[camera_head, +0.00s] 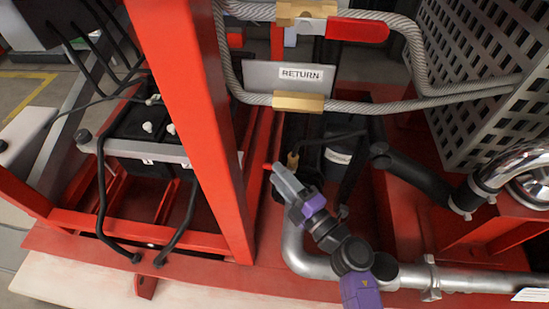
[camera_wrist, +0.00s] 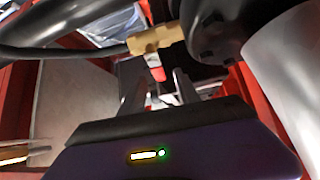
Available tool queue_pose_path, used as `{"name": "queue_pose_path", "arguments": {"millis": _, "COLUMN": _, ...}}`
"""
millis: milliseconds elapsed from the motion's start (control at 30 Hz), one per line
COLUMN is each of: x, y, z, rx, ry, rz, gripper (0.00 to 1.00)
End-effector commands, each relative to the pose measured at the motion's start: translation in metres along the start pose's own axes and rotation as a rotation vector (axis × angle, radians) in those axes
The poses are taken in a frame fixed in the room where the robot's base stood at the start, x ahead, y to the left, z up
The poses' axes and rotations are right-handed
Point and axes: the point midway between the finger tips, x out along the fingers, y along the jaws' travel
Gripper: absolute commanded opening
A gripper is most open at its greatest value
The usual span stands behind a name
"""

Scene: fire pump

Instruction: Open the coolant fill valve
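A brass valve body (camera_wrist: 156,40) with a short red handle (camera_wrist: 157,73) is just ahead of my gripper in the wrist view. No label for the coolant fill valve is readable. My gripper (camera_wrist: 160,92) has its two fingers spread, with the red handle's end in line with the gap between them. I cannot tell whether they touch it. In the head view, my gripper (camera_head: 274,170) is low in the frame beside a red post, with a small brass fitting (camera_head: 293,160) close behind it. The fingertips are partly hidden there.
Above are braided lines (camera_head: 350,107), a RETURN plate (camera_head: 298,75), and another red lever (camera_head: 357,31). A red frame post (camera_head: 190,110) stands close left. A silver pipe (camera_head: 305,260) passes below, a black hose (camera_head: 418,172) right. Space around my gripper is tight.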

Motion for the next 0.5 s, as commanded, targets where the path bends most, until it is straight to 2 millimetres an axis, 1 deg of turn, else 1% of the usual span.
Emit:
{"name": "queue_pose_path", "arguments": {"millis": 200, "x": 0.034, "y": -0.001, "z": 0.000, "rx": 0.001, "ry": 0.001, "rz": 0.003, "gripper": 0.38}}
{"name": "queue_pose_path", "arguments": {"millis": 300, "x": 0.048, "y": -0.001, "z": 0.000, "rx": 0.000, "ry": -0.001, "rz": 0.002, "gripper": 0.38}}
{"name": "queue_pose_path", "arguments": {"millis": 400, "x": 0.058, "y": -0.001, "z": 0.000, "rx": 0.003, "ry": -0.001, "rz": 0.002, "gripper": 0.38}}
{"name": "queue_pose_path", "arguments": {"millis": 500, "x": 0.065, "y": 0.000, "z": 0.000, "rx": 0.002, "ry": -0.002, "rz": 0.001, "gripper": 0.38}}
